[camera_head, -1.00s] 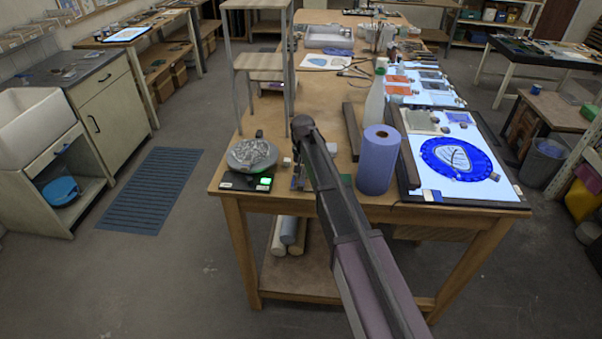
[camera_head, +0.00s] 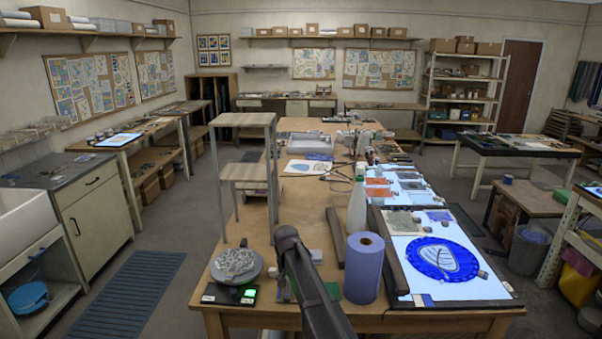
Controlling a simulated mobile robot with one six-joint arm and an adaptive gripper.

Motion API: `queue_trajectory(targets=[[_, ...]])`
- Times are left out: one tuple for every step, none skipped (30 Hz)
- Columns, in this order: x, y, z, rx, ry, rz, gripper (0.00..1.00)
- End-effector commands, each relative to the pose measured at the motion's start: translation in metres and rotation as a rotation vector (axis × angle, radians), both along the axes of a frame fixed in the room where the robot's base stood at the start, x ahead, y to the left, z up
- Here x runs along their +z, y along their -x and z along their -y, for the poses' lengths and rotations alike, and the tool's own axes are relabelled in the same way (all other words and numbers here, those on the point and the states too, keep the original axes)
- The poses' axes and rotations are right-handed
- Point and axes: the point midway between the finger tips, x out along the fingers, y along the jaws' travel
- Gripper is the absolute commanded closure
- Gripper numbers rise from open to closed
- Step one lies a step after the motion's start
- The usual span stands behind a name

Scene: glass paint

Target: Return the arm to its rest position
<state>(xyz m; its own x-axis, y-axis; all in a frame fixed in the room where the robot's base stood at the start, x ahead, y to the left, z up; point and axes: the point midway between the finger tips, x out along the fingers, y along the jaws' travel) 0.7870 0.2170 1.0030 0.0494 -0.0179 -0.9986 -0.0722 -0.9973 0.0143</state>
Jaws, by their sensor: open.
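Part of my arm (camera_head: 308,285) shows as a dark link rising from the bottom edge to a rounded joint over the near end of the wooden workbench (camera_head: 300,236). No gripper fingers can be made out; my gripper is not visible in this view. A round dish (camera_head: 236,268) heaped with grey pieces sits on a black scale (camera_head: 222,296) with a lit green display, left of the arm. A blue paper roll (camera_head: 363,272) stands upright just right of the arm.
A lit panel (camera_head: 470,290) with a blue round leaf design lies at the bench's right. A white bottle (camera_head: 357,208) stands behind the roll. A wooden stepped stand (camera_head: 243,120) rises at the bench's left. Open floor (camera_head: 185,250) lies left of the bench.

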Motion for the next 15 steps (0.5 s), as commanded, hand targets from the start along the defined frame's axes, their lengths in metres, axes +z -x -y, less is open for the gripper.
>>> queue_trajectory(targets=[[0.005, 0.003, 0.001, -0.005, 0.002, 0.008, 0.3], [0.007, 0.004, 0.002, -0.01, 0.003, 0.013, 0.3], [0.009, 0.006, 0.004, -0.016, 0.006, 0.019, 0.3], [0.011, 0.007, 0.005, -0.02, 0.007, 0.025, 0.3], [0.012, 0.008, 0.006, -0.025, 0.009, 0.031, 0.3], [0.011, 0.01, 0.01, -0.028, 0.01, 0.035, 0.3], [0.009, 0.014, 0.014, -0.027, 0.01, 0.032, 0.3], [0.008, 0.016, 0.018, -0.026, 0.01, 0.031, 0.3], [0.008, 0.019, 0.023, -0.024, 0.01, 0.029, 0.3], [0.007, 0.022, 0.026, -0.023, 0.01, 0.028, 0.3], [0.007, 0.024, 0.03, -0.021, 0.01, 0.026, 0.3], [0.006, 0.029, 0.036, -0.02, 0.01, 0.024, 0.3], [0.006, 0.033, 0.041, -0.02, 0.01, 0.023, 0.3], [0.006, 0.036, 0.045, -0.019, 0.01, 0.021, 0.3], [0.005, 0.04, 0.051, -0.017, 0.009, 0.019, 0.3]])
